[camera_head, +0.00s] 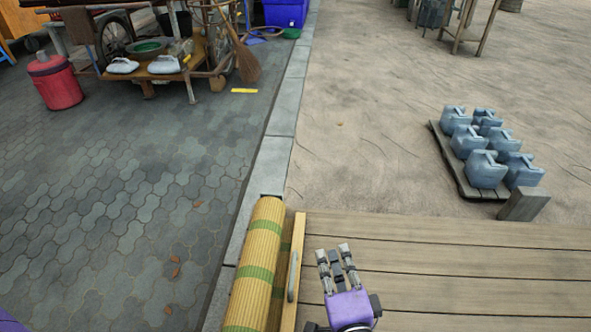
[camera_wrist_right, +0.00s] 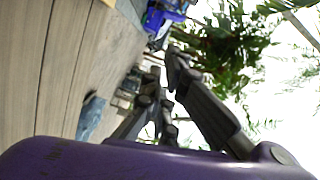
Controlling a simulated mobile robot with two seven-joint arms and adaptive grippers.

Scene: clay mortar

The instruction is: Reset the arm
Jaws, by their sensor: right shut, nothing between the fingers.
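My right gripper (camera_head: 333,252) is purple with grey and black fingers. It is over the wooden deck (camera_head: 470,260) at the bottom of the head view, beside the rolled mat. Its fingers are shut and hold nothing. The right wrist view also shows the gripper (camera_wrist_right: 164,72), its dark fingers pointing up the picture past greenery and bright sky. My left gripper is not in view; only a purple patch shows in the lower left corner of the head view.
A rolled yellow mat with green bands (camera_head: 254,262) lies left of my right gripper. Blue-grey jugs (camera_head: 486,170) stand on a low pallet at the right. A cart (camera_head: 165,70) and a red bucket (camera_head: 55,82) stand at the far left.

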